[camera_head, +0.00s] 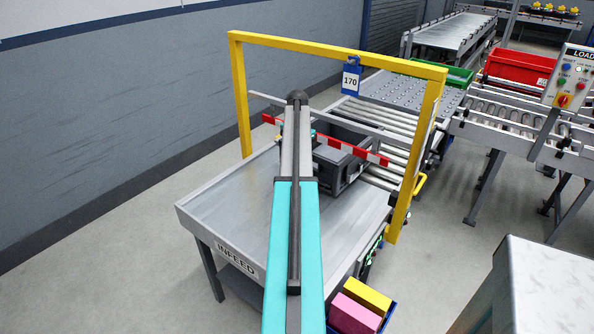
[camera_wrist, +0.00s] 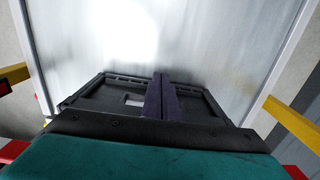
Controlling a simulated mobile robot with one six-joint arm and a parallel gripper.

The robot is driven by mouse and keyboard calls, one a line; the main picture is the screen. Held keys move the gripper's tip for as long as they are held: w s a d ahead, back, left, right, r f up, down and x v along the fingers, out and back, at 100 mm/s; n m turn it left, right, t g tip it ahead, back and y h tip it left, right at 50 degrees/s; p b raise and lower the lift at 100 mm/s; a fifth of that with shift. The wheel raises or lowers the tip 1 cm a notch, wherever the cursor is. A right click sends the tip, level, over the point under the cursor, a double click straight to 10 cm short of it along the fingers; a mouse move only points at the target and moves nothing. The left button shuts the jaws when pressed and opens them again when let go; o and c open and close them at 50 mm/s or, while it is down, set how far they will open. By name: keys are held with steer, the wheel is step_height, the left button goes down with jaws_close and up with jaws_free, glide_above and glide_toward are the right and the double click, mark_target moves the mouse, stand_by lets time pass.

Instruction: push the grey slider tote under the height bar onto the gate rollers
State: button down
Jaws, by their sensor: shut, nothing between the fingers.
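The grey tote (camera_head: 352,172) sits at the far end of the metal infeed table (camera_head: 225,205), beside the start of the gate rollers (camera_head: 385,125). The red-and-white height bar (camera_head: 335,143) crosses over it in the head view, and my arm hides its left part. In the wrist view the tote's dark rim (camera_wrist: 90,92) shows around my gripper (camera_wrist: 161,80). The fingers are shut and empty, over or against the tote; I cannot tell whether they touch it. In the head view my arm mostly hides the gripper.
A yellow gate frame (camera_head: 240,105) with a blue 170 tag (camera_head: 351,78) stands over the table's far end. Beyond are a green tray (camera_head: 440,72), a red crate (camera_head: 518,68) and a control panel (camera_head: 575,80). Yellow and pink boxes (camera_head: 360,300) stand at lower right. The table's near part is bare.

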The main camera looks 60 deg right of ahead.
steer(key=shift+r, duration=1.2)
